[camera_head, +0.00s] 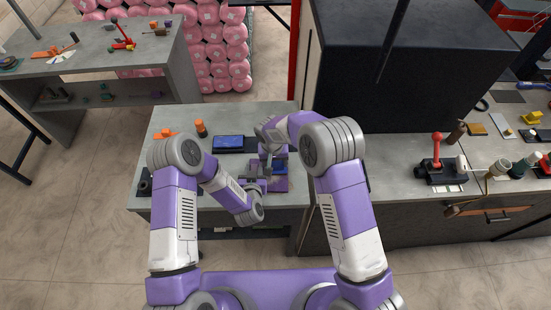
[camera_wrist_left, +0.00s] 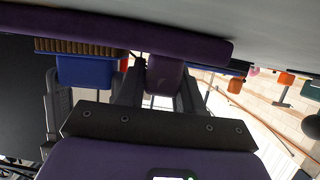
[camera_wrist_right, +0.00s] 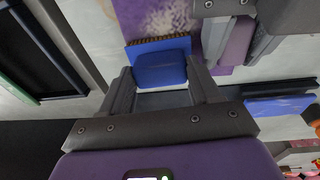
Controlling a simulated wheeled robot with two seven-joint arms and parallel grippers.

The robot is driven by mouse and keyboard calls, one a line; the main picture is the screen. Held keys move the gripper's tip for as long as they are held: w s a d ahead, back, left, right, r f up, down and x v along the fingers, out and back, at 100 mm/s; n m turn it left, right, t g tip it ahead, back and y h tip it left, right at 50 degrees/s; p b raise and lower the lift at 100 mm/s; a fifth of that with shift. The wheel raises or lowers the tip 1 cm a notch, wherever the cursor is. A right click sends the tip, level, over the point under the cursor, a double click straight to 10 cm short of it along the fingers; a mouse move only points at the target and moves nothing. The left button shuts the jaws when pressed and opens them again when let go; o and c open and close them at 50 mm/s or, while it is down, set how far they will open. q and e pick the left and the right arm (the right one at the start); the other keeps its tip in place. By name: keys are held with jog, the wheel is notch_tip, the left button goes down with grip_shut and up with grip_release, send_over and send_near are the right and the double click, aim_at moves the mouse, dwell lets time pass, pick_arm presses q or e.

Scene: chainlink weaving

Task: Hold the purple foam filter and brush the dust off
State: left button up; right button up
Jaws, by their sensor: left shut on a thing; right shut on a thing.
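The purple foam filter (camera_head: 279,186) is at the front right of the grey table. In the left wrist view its purple edge (camera_wrist_left: 190,42) runs across the top. My left gripper (camera_head: 246,180) is shut on the filter's near side; its fingers (camera_wrist_left: 160,85) also show in the left wrist view. My right gripper (camera_wrist_right: 160,95) is shut on the blue brush (camera_wrist_right: 160,68). The brush's brown bristles (camera_wrist_right: 158,43) are at the filter's face; whether they touch I cannot tell. Pale dust (camera_wrist_right: 172,18) covers part of the filter just beyond the bristles. My arms partly hide the filter in the head view.
A dark tray with a blue screen-like face (camera_head: 228,142) lies behind the filter on the table. An orange-capped bottle (camera_head: 201,128) and orange pieces (camera_head: 165,133) stand at the back left. A large black box (camera_head: 400,70) stands on the counter at right.

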jog(key=shift+s+a, duration=0.1)
jog(key=shift+s, duration=2.15)
jog(key=shift+s+a, duration=0.25)
jog(key=shift+s, duration=0.9)
jog(key=shift+r, duration=0.15)
jog(key=shift+w+d+r, duration=0.1)
jog(key=shift+w+d, duration=0.05)
jog(key=shift+w, duration=0.95)
jog(key=shift+w+d+r, duration=0.1)
jog(key=shift+w, duration=1)
jog(key=shift+w+d+f, duration=0.1)
jog(key=shift+w+f, duration=0.05)
jog(key=shift+w, duration=1)
jog(key=shift+w+d+f, duration=0.1)
jog(key=shift+w, duration=1)
jog(key=shift+f, duration=0.1)
jog(key=shift+s+a, duration=0.1)
jog(key=shift+s, duration=0.05)
